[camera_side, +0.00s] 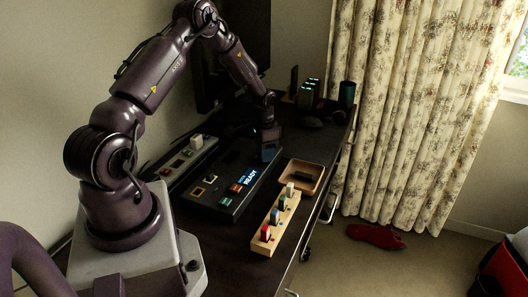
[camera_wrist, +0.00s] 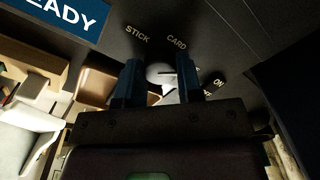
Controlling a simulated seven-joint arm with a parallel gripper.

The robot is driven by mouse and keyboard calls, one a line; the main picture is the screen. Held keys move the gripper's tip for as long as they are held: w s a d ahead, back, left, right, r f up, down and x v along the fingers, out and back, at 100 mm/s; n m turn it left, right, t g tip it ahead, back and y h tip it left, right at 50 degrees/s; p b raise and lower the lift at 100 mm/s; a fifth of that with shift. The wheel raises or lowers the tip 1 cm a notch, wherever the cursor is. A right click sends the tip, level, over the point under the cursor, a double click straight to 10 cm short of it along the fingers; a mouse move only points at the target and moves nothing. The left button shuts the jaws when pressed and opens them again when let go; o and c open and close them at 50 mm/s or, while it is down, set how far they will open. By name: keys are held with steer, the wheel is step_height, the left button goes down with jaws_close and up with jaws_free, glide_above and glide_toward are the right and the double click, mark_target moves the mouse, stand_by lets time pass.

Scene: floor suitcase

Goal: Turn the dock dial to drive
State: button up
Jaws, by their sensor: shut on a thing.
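The black dock (camera_side: 222,207) lies on the desk, its lit screen (camera_side: 242,180) reading READY. My gripper (camera_side: 268,152) points down at the dock's far end. In the wrist view, the two blue fingers of my gripper (camera_wrist: 162,68) stand on either side of the pale grey dial (camera_wrist: 158,74), shut on it. The labels STICK and CARD show above the dial. Another label by the right finger is mostly hidden, and I cannot read it. The fingers partly cover the dial, so where it points is unclear.
A dark switch (camera_wrist: 213,86) marked ON is close to the right finger. A wooden block with coloured sticks (camera_side: 272,228) and a brown tray (camera_side: 312,170) sit right of the dock. A grey panel (camera_side: 190,158) lies left.

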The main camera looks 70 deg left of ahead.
steer(key=shift+m, duration=0.8)
steer(key=o, duration=0.9)
step_height(320, 180, up, 13)
